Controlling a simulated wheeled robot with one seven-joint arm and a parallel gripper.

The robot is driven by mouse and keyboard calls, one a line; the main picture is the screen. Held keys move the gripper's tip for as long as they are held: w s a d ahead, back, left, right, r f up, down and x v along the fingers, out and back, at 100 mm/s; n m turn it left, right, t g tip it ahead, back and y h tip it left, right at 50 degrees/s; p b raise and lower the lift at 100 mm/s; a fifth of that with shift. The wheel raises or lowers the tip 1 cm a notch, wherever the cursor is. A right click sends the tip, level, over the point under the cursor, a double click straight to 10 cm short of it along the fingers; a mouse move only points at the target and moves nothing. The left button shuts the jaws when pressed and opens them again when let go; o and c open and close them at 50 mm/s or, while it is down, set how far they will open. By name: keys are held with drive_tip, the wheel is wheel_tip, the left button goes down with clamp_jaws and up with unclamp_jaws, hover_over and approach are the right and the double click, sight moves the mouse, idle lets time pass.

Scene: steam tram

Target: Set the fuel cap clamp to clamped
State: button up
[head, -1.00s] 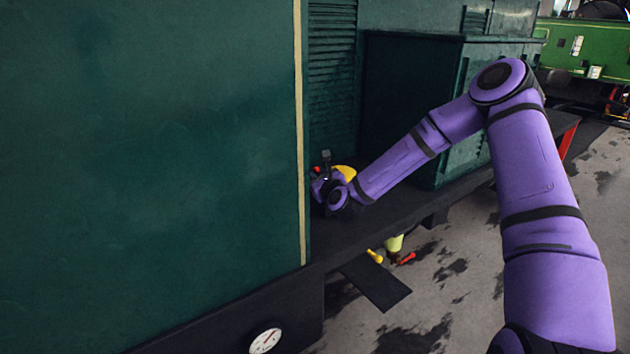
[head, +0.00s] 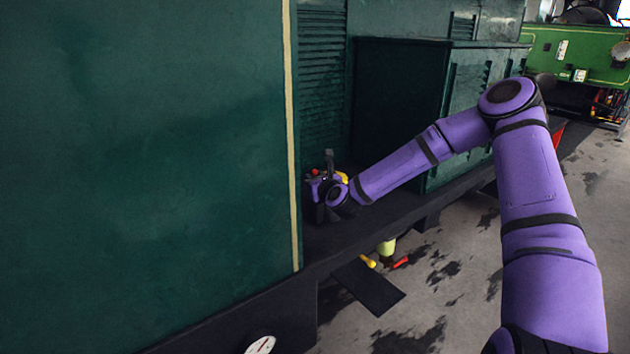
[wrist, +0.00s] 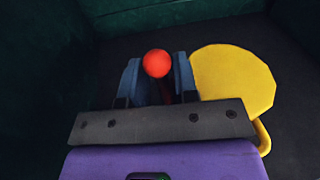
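The fuel cap clamp shows a round red knob (wrist: 156,63) on a dark red stem in the wrist view. The yellow fuel cap (wrist: 233,78) lies just right of it. My gripper (wrist: 157,75) has one finger on each side of the knob and its stem. The fingers stand apart, and I see no clear grip on the knob. In the head view, my gripper (head: 318,184) is at the clamp, in the corner by the green wall. A bit of the red knob (head: 311,174) and the yellow cap (head: 343,177) show there. The clamp's lower part is hidden.
A large green panel (head: 140,140) stands close on the left. A green box (head: 395,105) stands behind my forearm on the dark running board (head: 375,222). A dark step (head: 368,288) hangs below, with yellow and red handles (head: 400,262) near it. Open floor lies right.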

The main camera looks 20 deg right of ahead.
drive_tip(key=shift+d, duration=0.2)
idle(0.5)
drive_tip(key=shift+a+f, duration=0.1)
drive_tip(key=s+a+f+n, duration=0.1)
drive_tip(key=s+n, duration=0.1)
drive_tip(key=s, duration=0.4)
drive_tip(key=s+a+f+n+t, duration=0.1)
drive_tip(key=s+a+n, duration=0.1)
drive_tip(key=s, duration=0.4)
drive_tip(key=shift+a+f+n, duration=0.25)
drive_tip(key=shift+n, duration=0.55)
drive_tip(key=shift+s+f, duration=0.1)
